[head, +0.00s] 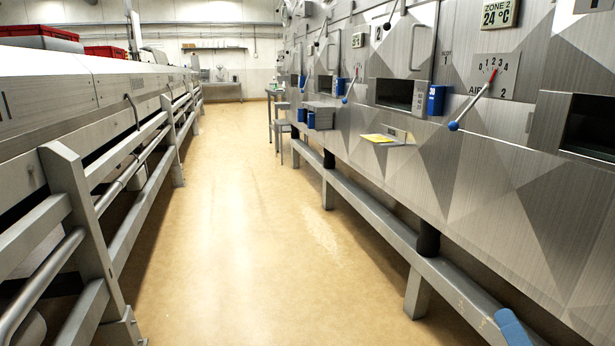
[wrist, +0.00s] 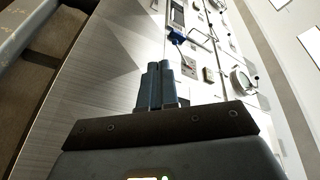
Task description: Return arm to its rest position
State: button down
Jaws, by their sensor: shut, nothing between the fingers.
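My gripper (wrist: 160,85) shows in the wrist view, with its two blue-grey fingers pressed together and nothing between them. It is clear of the steel hood panel (wrist: 95,85) behind it, as far as I can tell. Most of my arm is out of the head view; a blue piece (head: 512,327) shows at the bottom right edge, and I cannot tell what it is. The hood's long steel front (head: 450,170) runs down the right side of the head view.
A lever with a blue knob (head: 453,126) sticks out beside the AIR dial (head: 494,77). A railing (head: 85,225) lines the left. The tan floor (head: 225,200) between is clear.

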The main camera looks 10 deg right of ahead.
jog(key=s+a+f+n+g+y, duration=0.1)
jog(key=s+a+f+n, duration=0.2)
jog(key=s+a, duration=0.3)
jog(key=s+a+f+n+g+y, duration=0.1)
jog(key=s+a+f+n, duration=0.2)
jog(key=s, duration=0.6)
jog(key=s+a+r+n+g+y, duration=0.15)
jog(key=s+a+n, duration=0.25)
jog(key=s, duration=0.4)
jog(key=s+a+r+n+g+y, duration=0.1)
jog(key=s+a+n+y, duration=0.15)
jog(key=s, duration=0.45)
notch_tip(320, 180, up, 19)
jog(key=h+p, duration=0.1)
jog(key=p, duration=1.8)
jog(key=shift+a+r+n, duration=0.15)
jog(key=shift+a+n, duration=0.2)
jog(key=shift+a, duration=0.05)
jog(key=c, duration=1.9)
grip_release()
jog(key=shift+t, duration=0.25)
